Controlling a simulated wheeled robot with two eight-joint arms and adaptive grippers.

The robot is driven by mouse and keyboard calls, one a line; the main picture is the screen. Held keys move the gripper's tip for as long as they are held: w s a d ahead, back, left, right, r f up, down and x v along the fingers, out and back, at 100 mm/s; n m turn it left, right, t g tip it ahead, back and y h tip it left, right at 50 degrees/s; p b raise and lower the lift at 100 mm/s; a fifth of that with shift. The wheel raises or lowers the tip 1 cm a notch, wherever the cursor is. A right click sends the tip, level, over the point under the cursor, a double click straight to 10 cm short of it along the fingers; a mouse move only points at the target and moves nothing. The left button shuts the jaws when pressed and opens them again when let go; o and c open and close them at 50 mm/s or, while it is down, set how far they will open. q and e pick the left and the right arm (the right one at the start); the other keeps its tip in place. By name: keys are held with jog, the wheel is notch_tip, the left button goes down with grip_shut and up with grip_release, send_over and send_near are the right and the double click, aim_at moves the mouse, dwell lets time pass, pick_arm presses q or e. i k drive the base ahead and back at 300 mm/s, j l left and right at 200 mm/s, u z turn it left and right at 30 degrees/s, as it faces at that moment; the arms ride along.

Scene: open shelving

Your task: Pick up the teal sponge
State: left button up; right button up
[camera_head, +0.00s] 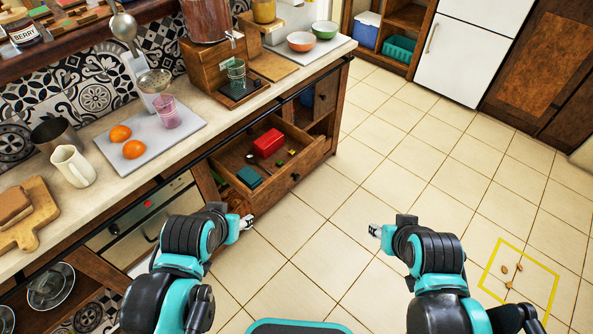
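A teal block that looks like the sponge (249,177) lies in the open wooden drawer (296,167) under the counter, near its front left part. A red box (268,143) and a few small coloured pieces lie in the same drawer. My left gripper (247,222) is low in front of the drawer, below and apart from the teal block. My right gripper (375,230) is out over the tiled floor, well right of the drawer. Both grippers are small in view, and their finger gaps are unclear. I see nothing held in either.
The counter (195,147) above holds a grey board (150,143) with oranges and a pink glass, a white pitcher (72,166), and bowls (301,41). The drawer sticks out into the room. Small brown items (505,268) lie inside a yellow floor outline. The central floor is clear.

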aim_at(250, 177)
jog(key=u, duration=2.4)
jog(key=z, duration=1.75)
jog(key=i+z, duration=0.1)
jog(key=z, duration=0.3)
jog(key=i+j+z, duration=0.1)
jog(key=z, duration=0.3)
jog(key=i+j+z, duration=0.1)
jog(key=z, duration=0.25)
jog(key=k+j, duration=0.05)
